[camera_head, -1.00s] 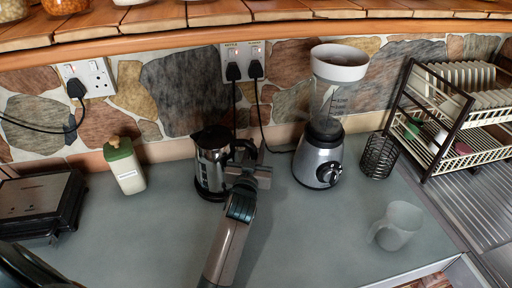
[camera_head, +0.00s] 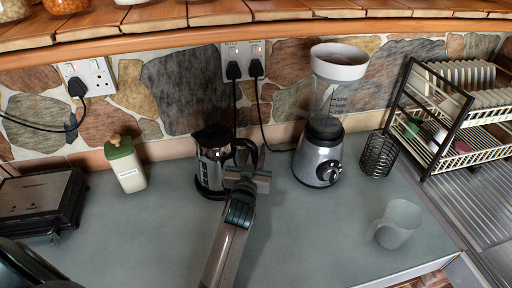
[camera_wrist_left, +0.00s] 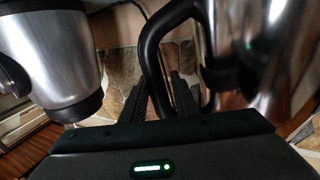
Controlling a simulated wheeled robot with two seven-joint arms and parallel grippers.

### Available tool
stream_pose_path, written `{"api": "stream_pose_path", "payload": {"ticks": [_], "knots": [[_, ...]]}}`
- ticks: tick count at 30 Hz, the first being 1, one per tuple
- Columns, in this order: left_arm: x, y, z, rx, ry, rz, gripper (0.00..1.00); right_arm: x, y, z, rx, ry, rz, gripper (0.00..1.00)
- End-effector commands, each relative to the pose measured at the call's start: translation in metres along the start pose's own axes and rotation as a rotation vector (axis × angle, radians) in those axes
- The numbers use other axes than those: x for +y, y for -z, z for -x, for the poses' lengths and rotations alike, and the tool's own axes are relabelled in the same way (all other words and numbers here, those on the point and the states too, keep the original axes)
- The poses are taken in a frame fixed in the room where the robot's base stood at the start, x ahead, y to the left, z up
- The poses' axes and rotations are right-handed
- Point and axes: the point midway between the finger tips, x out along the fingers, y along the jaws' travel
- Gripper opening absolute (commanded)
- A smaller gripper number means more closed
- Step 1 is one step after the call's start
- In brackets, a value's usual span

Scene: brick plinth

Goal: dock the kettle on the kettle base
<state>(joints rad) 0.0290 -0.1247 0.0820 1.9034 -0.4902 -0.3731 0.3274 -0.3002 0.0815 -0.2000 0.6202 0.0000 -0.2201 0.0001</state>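The kettle (camera_head: 211,172), steel with a black lid and black handle, stands upright at the back middle of the counter in the head view. My left gripper (camera_head: 247,178) is at its right side, at the handle. In the left wrist view the black handle (camera_wrist_left: 152,50) passes between the dark fingers of my left gripper (camera_wrist_left: 163,98), which look closed on it. The steel kettle body (camera_wrist_left: 265,50) is at the right there. I cannot make out the kettle base apart from the dark bottom of the kettle. My right gripper is not in view.
A blender (camera_head: 320,150) stands right of the kettle, with a wire holder (camera_head: 379,156) beside it. A white bottle (camera_head: 126,168) and a grill (camera_head: 40,200) are at left. A translucent mug (camera_head: 396,224) is at right front.

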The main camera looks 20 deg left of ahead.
Motion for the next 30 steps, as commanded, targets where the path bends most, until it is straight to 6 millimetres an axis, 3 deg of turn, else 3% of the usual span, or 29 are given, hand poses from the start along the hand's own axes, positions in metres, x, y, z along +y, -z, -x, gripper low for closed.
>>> {"api": "stream_pose_path", "payload": {"ticks": [30], "knots": [[0.0,0.001,0.068,0.001,0.0,0.0,0.27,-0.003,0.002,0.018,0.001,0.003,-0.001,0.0]]}}
